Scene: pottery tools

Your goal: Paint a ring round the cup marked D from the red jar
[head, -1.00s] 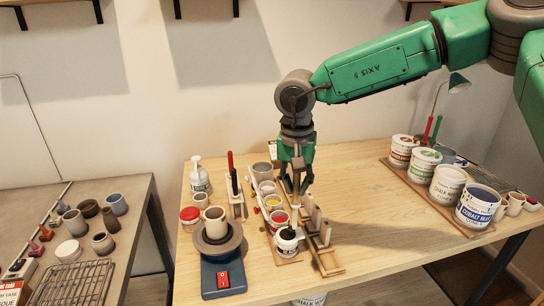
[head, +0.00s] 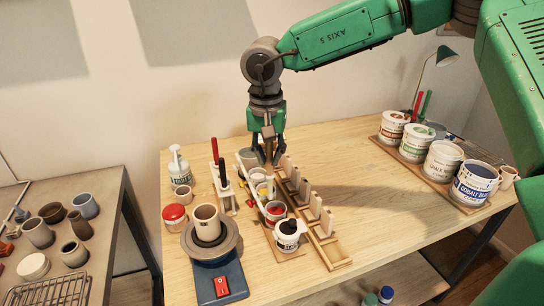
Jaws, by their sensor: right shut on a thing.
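My right gripper (head: 269,158) is shut on a slim upright brush (head: 269,180). The brush's lower end is over the row of paint jars, near the yellow jar; I cannot tell whether it touches anything. The red jar (head: 275,209) stands open in that row, just in front of the brush. A pale cup (head: 207,223) stands upright on the dark turntable (head: 229,241) at the left; no letter D is legible on it. My left gripper is out of view.
A black paint jar (head: 288,236) stands in front of the red jar. A slotted wooden rack (head: 330,256) runs right of the jars. Labelled tubs (head: 442,160) stand at the right. The table's middle is clear.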

